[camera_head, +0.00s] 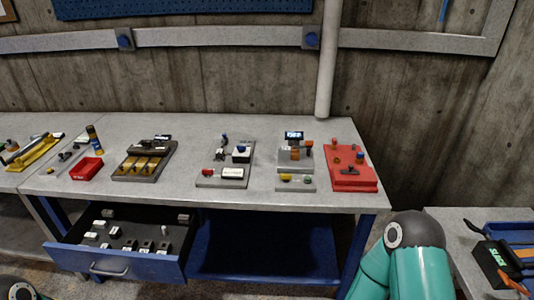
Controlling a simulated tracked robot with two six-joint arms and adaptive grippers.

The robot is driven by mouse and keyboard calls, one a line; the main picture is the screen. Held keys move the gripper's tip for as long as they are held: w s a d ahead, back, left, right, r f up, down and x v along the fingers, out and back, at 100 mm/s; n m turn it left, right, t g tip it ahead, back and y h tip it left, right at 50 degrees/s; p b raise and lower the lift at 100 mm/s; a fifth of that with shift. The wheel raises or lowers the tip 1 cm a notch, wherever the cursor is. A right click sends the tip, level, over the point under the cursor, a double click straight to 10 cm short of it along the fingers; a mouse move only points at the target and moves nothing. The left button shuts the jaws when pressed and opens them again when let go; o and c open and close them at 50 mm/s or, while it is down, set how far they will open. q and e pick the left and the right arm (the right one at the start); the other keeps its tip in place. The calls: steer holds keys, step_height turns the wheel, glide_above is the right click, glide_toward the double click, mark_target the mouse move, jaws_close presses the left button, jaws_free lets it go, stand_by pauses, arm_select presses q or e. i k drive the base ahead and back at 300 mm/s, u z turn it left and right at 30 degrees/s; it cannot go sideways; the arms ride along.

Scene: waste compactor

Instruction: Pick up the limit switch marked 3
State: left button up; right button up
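An open blue drawer (112,264) under the bench holds several small parts. Among them are dark blocks with light faces (147,246) in the front row and pale pieces (91,236) behind. Any numbers on them are too small to read, so I cannot tell which, if any, is the limit switch marked 3. Neither of my grippers shows. Only a teal and grey part of my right arm is in view at the lower right, and a grey joint of mine at the bottom left corner.
The grey bench (330,198) carries a red tray (86,169), a dark fixture with yellow parts (145,160), a grey fixture (225,165), a device with a lit display (294,135) and a red plate (352,183). A second table (450,215) stands at right with a black box (495,265).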

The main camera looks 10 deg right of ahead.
mark_target(219, 154)
steer(key=u, duration=1.05)
steer(key=i, duration=0.15)
steer(key=z, duration=2.8)
steer(key=i, duration=1.6)
steer(key=u, duration=1.45)
steer(key=i, duration=0.2)
steer(key=u, duration=2.2)
steer(key=i, duration=0.2)
steer(key=u, duration=0.2)
